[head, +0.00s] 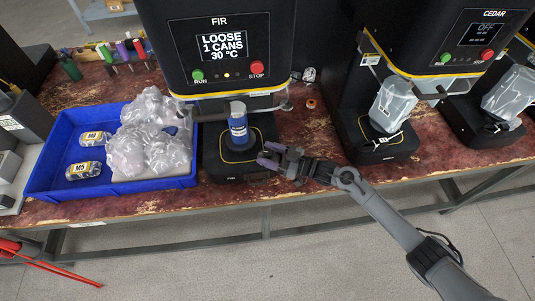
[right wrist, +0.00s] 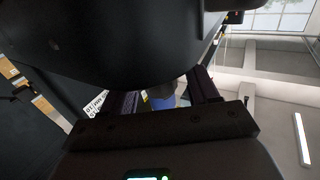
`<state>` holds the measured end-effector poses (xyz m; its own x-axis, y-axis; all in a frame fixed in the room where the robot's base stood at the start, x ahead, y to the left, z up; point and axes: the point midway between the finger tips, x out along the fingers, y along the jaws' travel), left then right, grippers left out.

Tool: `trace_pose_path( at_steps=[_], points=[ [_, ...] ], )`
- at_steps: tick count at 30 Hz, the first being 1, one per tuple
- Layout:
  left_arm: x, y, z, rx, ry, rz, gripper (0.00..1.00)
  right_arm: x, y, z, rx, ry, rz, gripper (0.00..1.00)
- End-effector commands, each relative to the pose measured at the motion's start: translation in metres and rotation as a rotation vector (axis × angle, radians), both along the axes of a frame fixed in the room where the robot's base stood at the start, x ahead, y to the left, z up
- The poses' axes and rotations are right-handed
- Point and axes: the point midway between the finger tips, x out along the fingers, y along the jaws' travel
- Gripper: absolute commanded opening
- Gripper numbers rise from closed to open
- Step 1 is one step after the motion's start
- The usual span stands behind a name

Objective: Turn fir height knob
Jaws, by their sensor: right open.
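The fir machine (head: 216,50) stands at the middle back, its screen reading "LOOSE 1 CANS 30 °C". A blue can (head: 238,128) with a grey top stands upright on its round plate, above the black base (head: 215,168). A small rounded part (head: 287,104) shows at the machine's lower right; I cannot tell whether it is the height knob. My right gripper (head: 268,154) is open beside the base's right front edge, below and right of the can. In the right wrist view, a dark rounded part and something blue (right wrist: 160,103) show beyond the gap between the fingers.
A blue tray (head: 120,189) with clear bags and labelled packs stands left of the base. The cedar machine (head: 440,40) stands to the right, with a bagged item (head: 393,103) at its base. An orange ring (head: 311,104) lies on the table. The table's front edge runs below my gripper.

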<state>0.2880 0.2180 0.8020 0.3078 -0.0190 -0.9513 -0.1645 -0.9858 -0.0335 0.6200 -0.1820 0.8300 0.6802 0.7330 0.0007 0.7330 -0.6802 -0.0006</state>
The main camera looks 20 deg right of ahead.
Motion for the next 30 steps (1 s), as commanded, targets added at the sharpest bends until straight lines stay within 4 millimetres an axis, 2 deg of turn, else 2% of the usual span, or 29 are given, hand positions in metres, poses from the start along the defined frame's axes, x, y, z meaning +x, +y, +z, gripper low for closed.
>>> trace_pose_path(
  at_steps=[12, 14, 22, 30],
  points=[
    [-0.0001, 0.0002, -0.0016, 0.001, 0.001, -0.001, 0.59, 0.0048, 0.0050, 0.0003, -0.001, 0.000, 0.000, 0.59],
    [-0.0002, 0.0002, -0.0016, 0.002, 0.001, -0.002, 0.59, 0.0047, 0.0051, 0.0003, -0.001, -0.001, 0.000, 0.52],
    [-0.0002, 0.0002, -0.0018, 0.002, 0.002, -0.002, 0.59, 0.0046, 0.0049, 0.0002, -0.001, -0.001, 0.000, 0.10],
    [-0.0003, 0.0002, 0.0064, 0.002, 0.002, -0.002, 0.59, 0.0037, 0.0054, 0.0019, 0.000, 0.001, -0.028, 0.08]
  ],
)
